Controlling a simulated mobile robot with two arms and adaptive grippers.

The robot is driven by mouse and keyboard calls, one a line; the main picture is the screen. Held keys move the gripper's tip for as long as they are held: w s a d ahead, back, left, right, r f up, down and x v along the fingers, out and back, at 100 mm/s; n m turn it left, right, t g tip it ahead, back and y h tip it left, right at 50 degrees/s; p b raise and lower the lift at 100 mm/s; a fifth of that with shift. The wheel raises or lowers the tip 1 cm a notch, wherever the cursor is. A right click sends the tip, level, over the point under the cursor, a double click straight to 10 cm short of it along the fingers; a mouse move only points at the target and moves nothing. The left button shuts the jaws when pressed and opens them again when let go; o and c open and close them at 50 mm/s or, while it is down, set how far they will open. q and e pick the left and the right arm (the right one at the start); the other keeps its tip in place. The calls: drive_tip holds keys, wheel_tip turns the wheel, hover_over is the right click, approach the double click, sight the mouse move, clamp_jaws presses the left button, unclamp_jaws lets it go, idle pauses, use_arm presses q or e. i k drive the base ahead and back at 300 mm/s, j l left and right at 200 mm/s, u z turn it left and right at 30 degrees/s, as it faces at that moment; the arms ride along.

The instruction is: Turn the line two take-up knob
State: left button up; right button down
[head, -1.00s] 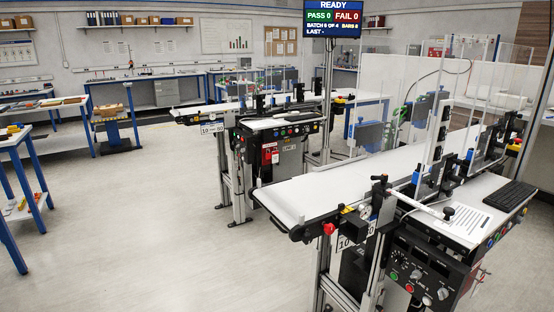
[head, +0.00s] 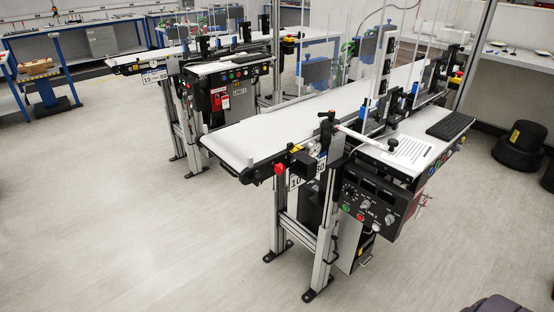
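The near belt conveyor (head: 300,120) stands ahead of me, with a white belt. Its black control panel (head: 372,205) has lettering that looks like LINE 2. At its near end are a black-handled part on a post (head: 327,122), a small round dial (head: 313,149), a yellow-and-black block (head: 297,148) and a red knob-like button (head: 280,168). I cannot tell for sure which of these parts is the take-up knob. Neither of my grippers is in view.
A second conveyor (head: 150,55) with a red-tagged panel stands behind, to the left. A keyboard (head: 450,126) and printed sheet (head: 411,150) lie on the near conveyor's side shelf. A black round object (head: 519,147) stands on the floor at right. Floor in front is clear.

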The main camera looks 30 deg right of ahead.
sight(279, 169)
drive_tip(key=l+u, duration=0.4)
drive_tip(key=l, duration=0.5)
drive_tip(key=l+u, duration=0.35)
drive_tip(key=l, duration=0.6)
drive_tip(key=k+l, duration=0.1)
drive_tip(key=l, duration=0.3)
drive_tip(key=k+l, duration=0.1)
drive_tip(key=l, duration=0.65)
drive_tip(key=k+l, duration=0.15)
drive_tip(key=l, duration=0.25)
drive_tip(key=k, duration=0.25)
drive_tip(key=z, duration=1.6)
drive_tip(key=u, duration=1.9)
